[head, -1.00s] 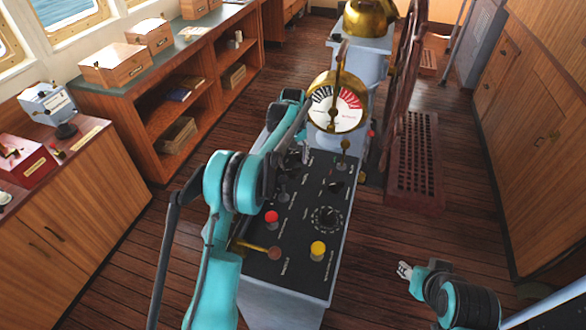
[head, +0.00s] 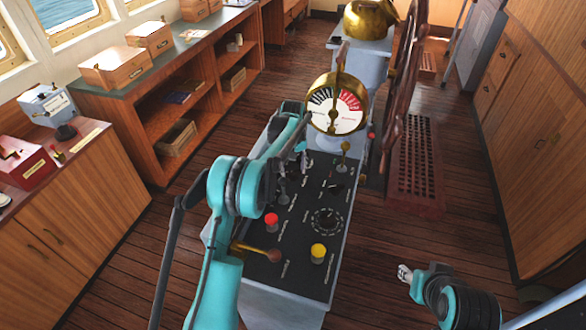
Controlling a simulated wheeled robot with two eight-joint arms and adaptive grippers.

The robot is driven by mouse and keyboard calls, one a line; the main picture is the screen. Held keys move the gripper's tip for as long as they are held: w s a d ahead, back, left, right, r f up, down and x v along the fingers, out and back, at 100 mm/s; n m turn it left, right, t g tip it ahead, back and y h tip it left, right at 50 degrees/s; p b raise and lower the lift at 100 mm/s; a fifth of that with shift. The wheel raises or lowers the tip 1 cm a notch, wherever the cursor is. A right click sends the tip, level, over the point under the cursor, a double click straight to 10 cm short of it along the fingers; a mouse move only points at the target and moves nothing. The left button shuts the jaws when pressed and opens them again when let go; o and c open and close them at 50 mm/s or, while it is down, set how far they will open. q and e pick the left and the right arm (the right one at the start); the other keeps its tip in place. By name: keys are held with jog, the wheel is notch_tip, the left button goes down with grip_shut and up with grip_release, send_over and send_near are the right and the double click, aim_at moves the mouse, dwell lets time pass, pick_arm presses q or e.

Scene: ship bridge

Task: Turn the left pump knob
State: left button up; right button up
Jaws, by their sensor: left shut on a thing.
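The black control panel (head: 291,243) lies on top of the grey console in the middle of the head view. My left gripper (head: 294,160) is at the far left part of this panel, shut on a small knob there. The gripper and the teal forearm hide most of that knob, so its angle cannot be read. Another dark knob (head: 336,190) shows uncovered to the right on the same panel. My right gripper (head: 404,273) hangs over the floor at the lower right, apart from the console. Its fingers are too small to read.
A red button (head: 271,219), a yellow button (head: 318,251), a round dial (head: 326,221) and a brass lever (head: 259,252) are nearer on the panel. A brass gauge (head: 337,104) stands behind it. The ship's wheel (head: 398,110) is at the right.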

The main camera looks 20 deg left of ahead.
pick_arm(q)
jog(key=shift+m, duration=0.3)
jog(key=m, duration=0.5)
jog(key=shift+d+m, duration=0.1)
jog(key=shift+m, duration=0.2)
jog(key=m, duration=0.5)
jog(key=shift+d+m, duration=0.1)
jog(key=shift+m, duration=0.2)
jog(key=o, duration=0.9)
notch_tip(320, 180, up, 12)
jog(key=shift+r, duration=0.1)
